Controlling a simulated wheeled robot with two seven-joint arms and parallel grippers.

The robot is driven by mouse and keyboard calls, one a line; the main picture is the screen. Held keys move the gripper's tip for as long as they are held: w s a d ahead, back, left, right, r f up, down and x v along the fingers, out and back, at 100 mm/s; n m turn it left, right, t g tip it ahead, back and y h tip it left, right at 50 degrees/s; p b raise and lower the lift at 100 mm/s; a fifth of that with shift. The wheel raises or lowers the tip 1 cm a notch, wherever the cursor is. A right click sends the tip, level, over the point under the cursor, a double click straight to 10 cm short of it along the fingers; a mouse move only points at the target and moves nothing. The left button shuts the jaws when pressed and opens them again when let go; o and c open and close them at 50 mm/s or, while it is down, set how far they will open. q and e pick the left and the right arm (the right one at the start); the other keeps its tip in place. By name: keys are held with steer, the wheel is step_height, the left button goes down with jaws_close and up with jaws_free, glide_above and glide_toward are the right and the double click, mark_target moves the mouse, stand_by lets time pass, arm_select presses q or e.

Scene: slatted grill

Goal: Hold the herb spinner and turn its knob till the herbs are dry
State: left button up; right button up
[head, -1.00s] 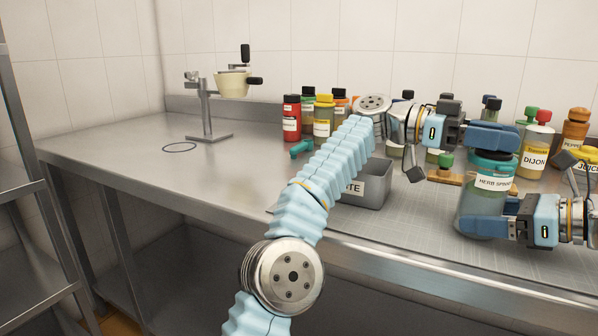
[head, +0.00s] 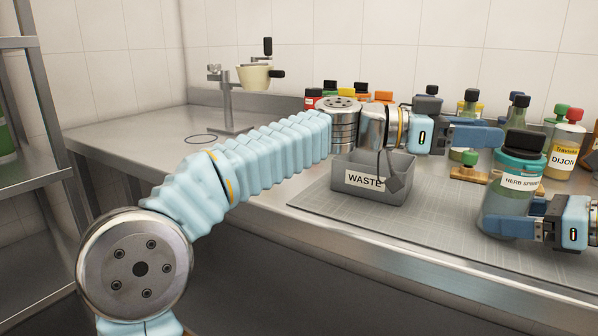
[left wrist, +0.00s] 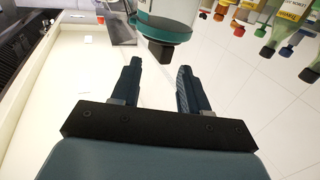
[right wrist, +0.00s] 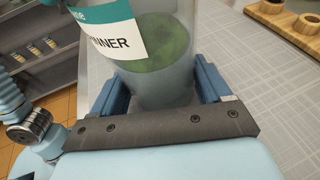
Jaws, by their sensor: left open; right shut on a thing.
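The herb spinner (head: 506,212) is a clear jar with a teal lid and a dark knob (head: 525,142) on top, standing upright on the mat at the right. Green herbs (right wrist: 160,45) show inside it in the right wrist view. My right gripper (head: 512,226) is shut on the jar's lower body, one finger on each side. My left gripper (head: 500,136) is open and empty, to the left of the knob at about its height. In the left wrist view its fingers (left wrist: 158,72) point at the knob (left wrist: 160,50) with a gap between.
A grey waste bin (head: 350,190) stands left of the spinner, below my left wrist. Several bottles, one labelled Dijon (head: 566,150), line the back. A wooden block with a green-topped piece (head: 468,173) sits behind. A clamp stand (head: 228,100) is at the far left.

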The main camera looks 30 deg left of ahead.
arm_select(q)
steer(key=s+a+f+n+y, duration=0.2)
steer(key=s+a, duration=0.4)
steer(key=a, duration=0.5)
steer(key=s+a+f+n+y, duration=0.2)
steer(key=s+a+f+n, duration=0.3)
steer(key=a, duration=0.7)
steer(key=shift+s+a, duration=0.2)
steer(key=shift+s, duration=0.8)
